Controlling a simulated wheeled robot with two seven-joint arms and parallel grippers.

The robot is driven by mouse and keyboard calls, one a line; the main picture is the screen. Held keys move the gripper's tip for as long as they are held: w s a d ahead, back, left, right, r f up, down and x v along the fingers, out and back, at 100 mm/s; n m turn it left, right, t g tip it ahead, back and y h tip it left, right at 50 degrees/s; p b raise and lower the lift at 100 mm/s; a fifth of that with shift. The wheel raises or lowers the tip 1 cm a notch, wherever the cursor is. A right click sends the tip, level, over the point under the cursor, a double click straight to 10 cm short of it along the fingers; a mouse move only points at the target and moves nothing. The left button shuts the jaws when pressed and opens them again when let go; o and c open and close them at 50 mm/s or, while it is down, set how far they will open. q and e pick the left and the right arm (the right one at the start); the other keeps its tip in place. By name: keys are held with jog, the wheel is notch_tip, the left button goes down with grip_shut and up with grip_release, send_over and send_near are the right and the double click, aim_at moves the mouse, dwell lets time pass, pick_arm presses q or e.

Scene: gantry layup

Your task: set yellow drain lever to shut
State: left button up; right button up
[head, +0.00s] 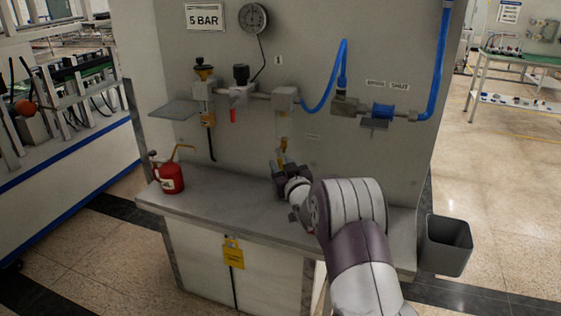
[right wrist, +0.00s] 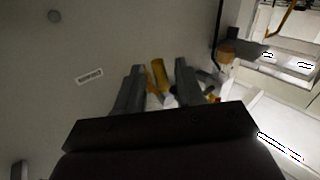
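The yellow drain lever (head: 283,146) hangs below a pale, clear-looking tube under the grey block (head: 285,98) on the panel. Its yellow bar (right wrist: 158,76) also shows in the right wrist view, between the two dark fingers. My right gripper (head: 281,164) is at the lever, just above the bench. Its fingers (right wrist: 160,82) stand apart, with a visible gap on each side of the lever. I cannot tell whether either finger touches it. The lever's lower part is hidden behind the gripper. My left gripper is not in view.
The grey panel (head: 190,60) carries a gauge (head: 254,18), a red-handled valve (head: 233,115) and a blue valve (head: 382,110) near a SHUT label (head: 399,86). A red oil can (head: 169,176) stands on the bench (head: 225,200) at left. A grey bin (head: 447,246) is at right.

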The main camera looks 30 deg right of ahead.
jog(key=shift+w+d, duration=0.1)
jog(key=shift+w, duration=0.55)
grip_shut()
